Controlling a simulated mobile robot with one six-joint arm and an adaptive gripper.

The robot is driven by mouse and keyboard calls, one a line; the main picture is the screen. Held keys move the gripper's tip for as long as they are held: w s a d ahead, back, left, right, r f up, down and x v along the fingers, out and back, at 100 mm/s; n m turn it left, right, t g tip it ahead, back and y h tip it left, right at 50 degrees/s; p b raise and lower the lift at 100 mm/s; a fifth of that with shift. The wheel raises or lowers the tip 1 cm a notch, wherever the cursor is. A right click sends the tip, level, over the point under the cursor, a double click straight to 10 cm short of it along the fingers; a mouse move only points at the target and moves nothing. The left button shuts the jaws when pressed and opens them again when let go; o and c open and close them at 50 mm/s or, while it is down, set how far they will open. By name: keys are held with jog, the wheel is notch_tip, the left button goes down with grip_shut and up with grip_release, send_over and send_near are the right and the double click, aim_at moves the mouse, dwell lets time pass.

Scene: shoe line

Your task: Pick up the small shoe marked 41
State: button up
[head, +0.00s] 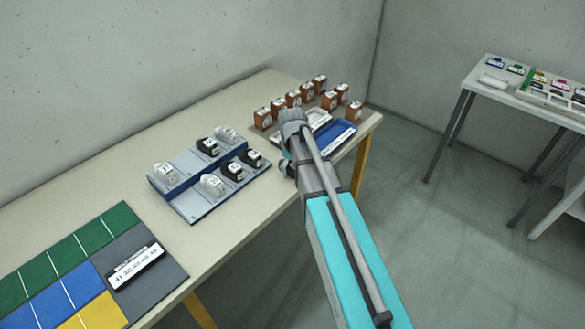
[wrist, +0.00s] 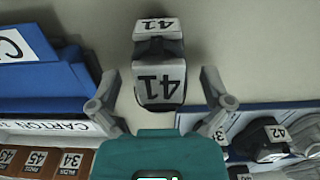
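The small shoe marked 41 (wrist: 160,62) is grey and dark, with white 41 labels on two faces. In the wrist view it is at the top centre, on the pale table top. My gripper (wrist: 160,88) is open, with one finger on each side of the shoe. A gap shows between each finger and the shoe, so neither visibly touches it. In the head view my gripper (head: 290,150) is over the table between the shoe rack and the trays. I cannot make out the shoe there; my arm seems to hide it.
A stepped rack (head: 180,184) with several white and black shoes is left of my gripper; a shoe marked 42 (wrist: 265,138) shows on it. A blue tray (head: 338,138) and several brown numbered boxes (head: 263,119) are beyond. A coloured mat (head: 155,285) lies at front left.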

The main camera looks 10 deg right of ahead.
jog(key=c, duration=1.1)
jog(key=shift+r, duration=0.1)
jog(key=shift+r+p, duration=0.95)
jog(key=shift+p, duration=0.15)
jog(key=s+r+p, duration=0.3)
jog(key=s, duration=0.1)
jog(key=s+r+p, duration=0.4)
jog(key=s, duration=0.1)
jog(key=s+r+p, duration=0.3)
jog(key=s+r, duration=0.1)
jog(key=s, duration=0.1)
jog(key=shift+a+p, duration=0.25)
jog(key=shift+p, duration=0.15)
